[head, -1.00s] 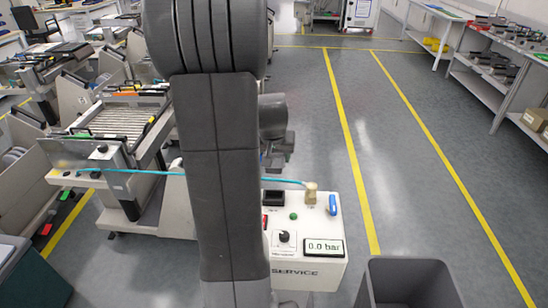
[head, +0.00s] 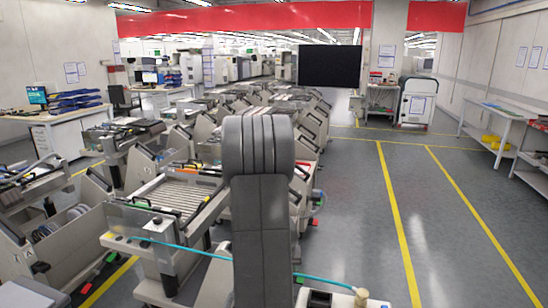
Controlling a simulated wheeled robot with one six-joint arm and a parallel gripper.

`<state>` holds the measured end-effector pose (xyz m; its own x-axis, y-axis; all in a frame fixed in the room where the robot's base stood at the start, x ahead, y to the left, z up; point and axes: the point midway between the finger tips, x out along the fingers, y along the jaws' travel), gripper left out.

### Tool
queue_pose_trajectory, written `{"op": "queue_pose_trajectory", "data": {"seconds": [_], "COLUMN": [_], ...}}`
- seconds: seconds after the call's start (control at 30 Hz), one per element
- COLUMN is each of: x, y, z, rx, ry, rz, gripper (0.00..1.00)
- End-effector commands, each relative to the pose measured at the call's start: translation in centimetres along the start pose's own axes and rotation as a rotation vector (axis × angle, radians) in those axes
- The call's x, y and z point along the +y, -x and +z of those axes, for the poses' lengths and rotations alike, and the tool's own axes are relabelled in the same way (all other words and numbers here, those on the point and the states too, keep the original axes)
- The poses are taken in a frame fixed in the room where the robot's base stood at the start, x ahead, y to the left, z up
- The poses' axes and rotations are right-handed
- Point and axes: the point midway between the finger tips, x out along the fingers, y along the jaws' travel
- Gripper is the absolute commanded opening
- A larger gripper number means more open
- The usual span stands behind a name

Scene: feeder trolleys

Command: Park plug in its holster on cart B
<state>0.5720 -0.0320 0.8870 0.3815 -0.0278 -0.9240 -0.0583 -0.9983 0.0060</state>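A beige plug (head: 361,295) on the end of a teal hose (head: 322,281) stands at the bottom edge, on the white service box (head: 376,304). Only the top of the box is in view. The hose runs left behind my arm to the front panel of the nearest feeder cart (head: 160,232). My grey arm link fills the lower middle and hides part of the cart and hose. My gripper is not visible.
Several more feeder trolleys (head: 195,112) stand in rows behind and to the left. A grey floor aisle with yellow lines (head: 400,225) is clear at the right. Shelving tables (head: 500,125) line the right wall. A dark screen (head: 330,66) hangs at the back.

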Motion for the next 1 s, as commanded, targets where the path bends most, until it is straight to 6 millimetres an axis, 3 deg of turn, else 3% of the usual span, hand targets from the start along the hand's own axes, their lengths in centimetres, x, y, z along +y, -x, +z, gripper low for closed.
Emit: {"op": "queue_pose_trajectory", "data": {"seconds": [0.13, 0.27, 0.37, 0.7, 0.83, 1.0], "x": [-2.5, -2.6, -0.8, 8.8, 10.8, 11.8], "y": [-2.1, -2.3, -1.1, 6.2, 8.1, 9.1], "z": [0.4, 0.4, 0.2, 1.1, 1.9, 2.4], "rx": [-0.001, 0.002, 0.007, 0.007, 0.003, 0.000], "ry": [0.041, 0.041, 0.010, -0.150, -0.188, -0.207], "rz": [-0.021, -0.023, -0.008, 0.062, 0.074, 0.080], "gripper": [0.22, 0.22, 0.22, 0.22, 0.22, 0.22]}}
